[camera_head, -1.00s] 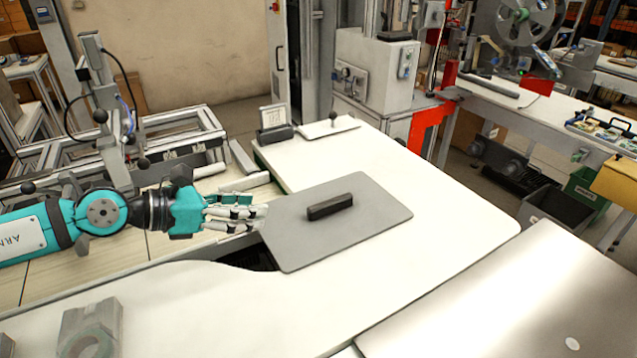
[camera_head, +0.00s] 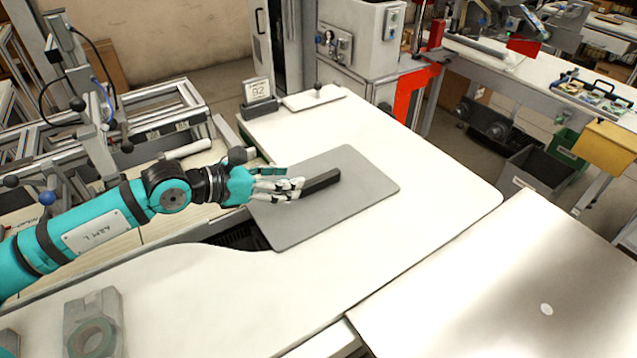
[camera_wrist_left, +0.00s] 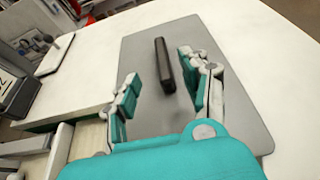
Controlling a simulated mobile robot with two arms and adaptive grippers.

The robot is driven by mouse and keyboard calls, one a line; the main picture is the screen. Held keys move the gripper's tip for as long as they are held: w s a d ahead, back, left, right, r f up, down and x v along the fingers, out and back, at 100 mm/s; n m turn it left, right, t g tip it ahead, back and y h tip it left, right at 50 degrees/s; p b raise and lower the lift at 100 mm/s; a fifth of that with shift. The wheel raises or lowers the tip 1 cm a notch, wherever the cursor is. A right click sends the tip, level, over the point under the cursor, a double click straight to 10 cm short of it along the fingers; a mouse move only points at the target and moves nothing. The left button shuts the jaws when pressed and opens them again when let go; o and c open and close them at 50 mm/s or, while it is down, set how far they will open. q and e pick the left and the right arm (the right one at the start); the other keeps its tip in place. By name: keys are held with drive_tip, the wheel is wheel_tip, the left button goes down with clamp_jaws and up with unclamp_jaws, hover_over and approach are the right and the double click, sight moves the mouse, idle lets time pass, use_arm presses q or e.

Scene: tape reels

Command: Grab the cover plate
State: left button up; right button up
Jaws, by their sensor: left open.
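The cover plate (camera_head: 350,195) is a flat grey sheet with rounded corners, lying on the white worktop. A dark bar handle (camera_head: 321,181) stands on its middle. My left gripper (camera_head: 296,185) is over the plate's left part, with its fingertips at the near end of the handle. In the left wrist view the plate (camera_wrist_left: 235,105) lies beneath the open fingers (camera_wrist_left: 160,90), and the handle (camera_wrist_left: 163,66) shows between and ahead of them. The fingers look apart from the handle; exact contact is hard to tell. My right gripper is not in view.
The white worktop (camera_head: 420,165) is clear around the plate. A small sign on a dark stand (camera_head: 259,97) and a smaller plate with a knob (camera_head: 314,97) are at the back. A metal surface (camera_head: 500,270) is at right.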

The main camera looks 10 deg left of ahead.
sight(315, 179)
use_arm(q)
drive_tip(key=shift+x, duration=0.9)
drive_tip(key=shift+w+d+p, duration=0.15)
drive_tip(key=shift+p, duration=0.15)
drive_tip(key=p+x, duration=0.1)
drive_tip(key=x, duration=0.3)
drive_tip(key=shift+d+f+p, duration=0.2)
drive_tip(key=shift+p, duration=0.2)
drive_tip(key=shift+w+d+f, duration=0.15)
drive_tip(key=shift+w+f, duration=0.05)
drive_tip(key=shift+c, duration=0.5)
clamp_jaws()
drive_tip(key=shift+r, duration=0.15)
